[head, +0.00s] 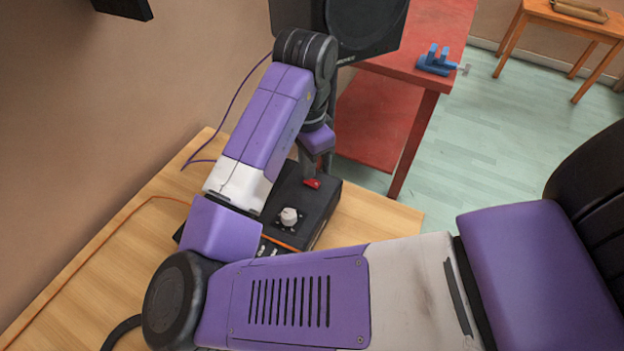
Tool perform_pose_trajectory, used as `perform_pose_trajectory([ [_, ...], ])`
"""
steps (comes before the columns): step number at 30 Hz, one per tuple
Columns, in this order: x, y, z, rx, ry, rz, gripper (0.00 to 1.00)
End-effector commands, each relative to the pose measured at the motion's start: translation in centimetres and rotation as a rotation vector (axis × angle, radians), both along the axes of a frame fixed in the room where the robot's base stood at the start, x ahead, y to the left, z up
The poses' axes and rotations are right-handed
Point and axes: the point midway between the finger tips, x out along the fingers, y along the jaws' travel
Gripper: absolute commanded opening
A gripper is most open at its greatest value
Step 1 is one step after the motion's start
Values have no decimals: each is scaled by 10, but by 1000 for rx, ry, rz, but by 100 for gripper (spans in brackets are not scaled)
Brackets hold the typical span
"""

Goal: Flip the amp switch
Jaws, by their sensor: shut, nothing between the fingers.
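The amp (319,222) is a black box on the wooden table, partly hidden behind my arm. A pale round knob (289,217) stands on its top. A small red part (312,184), which looks like the switch, shows near the amp's back edge. My gripper (307,172) points down at the red part, shut and empty. Its fingertips are at or just above the red part; I cannot tell whether they touch. Which way the switch is set is too small to tell.
The wooden table (110,240) is mostly bare at left, with an orange cable (92,251) across it. A black speaker (352,28) stands behind my arm. A red bench (408,62) with a blue vise (435,62) is beyond. Green floor lies at right.

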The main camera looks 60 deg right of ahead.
Motion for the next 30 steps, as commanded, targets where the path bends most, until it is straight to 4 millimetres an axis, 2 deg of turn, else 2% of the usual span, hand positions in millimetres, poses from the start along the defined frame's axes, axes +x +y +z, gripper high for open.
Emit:
perform_pose_trajectory([
  [30, 0, 0, -11, 0, 0, 1, 0],
])
